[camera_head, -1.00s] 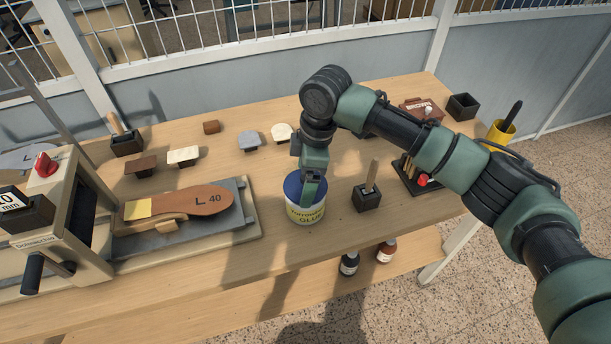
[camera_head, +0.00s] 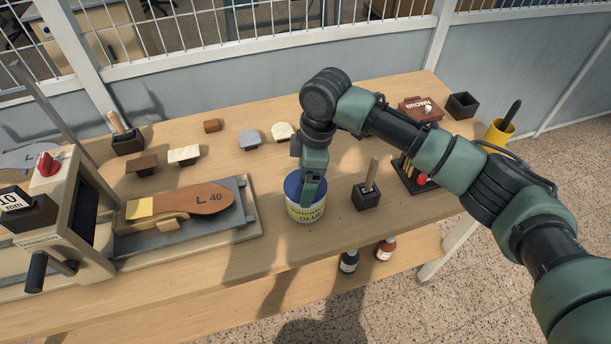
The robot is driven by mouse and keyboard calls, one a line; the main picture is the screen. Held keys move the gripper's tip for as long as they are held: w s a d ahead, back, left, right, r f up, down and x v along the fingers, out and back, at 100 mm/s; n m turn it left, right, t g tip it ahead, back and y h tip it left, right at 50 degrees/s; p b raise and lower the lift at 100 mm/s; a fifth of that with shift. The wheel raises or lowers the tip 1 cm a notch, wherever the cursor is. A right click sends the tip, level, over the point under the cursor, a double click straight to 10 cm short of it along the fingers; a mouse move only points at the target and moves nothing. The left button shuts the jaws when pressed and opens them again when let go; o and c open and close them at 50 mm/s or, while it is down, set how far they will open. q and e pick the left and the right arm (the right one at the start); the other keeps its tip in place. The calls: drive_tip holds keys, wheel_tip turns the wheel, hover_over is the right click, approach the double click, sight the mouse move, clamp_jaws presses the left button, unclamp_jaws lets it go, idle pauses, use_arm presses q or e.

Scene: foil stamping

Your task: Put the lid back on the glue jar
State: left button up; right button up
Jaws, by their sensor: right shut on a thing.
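The glue jar (camera_head: 306,211) stands upright on the wooden table, a pale tub with a yellow label reading "GLUE". Its blue lid (camera_head: 292,187) sits at the jar's top and looks level. I cannot tell whether it is pressed fully down. My right gripper (camera_head: 308,196) reaches down from above and is shut on the lid, with its fingers hiding part of the lid and the jar's rim. My left gripper is not in view.
A brush stands in a dark holder (camera_head: 366,198) just right of the jar. The stamping press (camera_head: 60,205) with a leather insole (camera_head: 190,202) is at left. Small coloured pieces lie behind. A dark box (camera_head: 463,106) and yellow cup (camera_head: 498,133) are at the back right.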

drive_tip(key=shift+p, duration=0.5)
idle(0.4)
drive_tip(key=o, duration=1.1)
drive_tip(key=shift+r+p, duration=3.55)
drive_tip(key=shift+p, duration=0.2)
clamp_jaws()
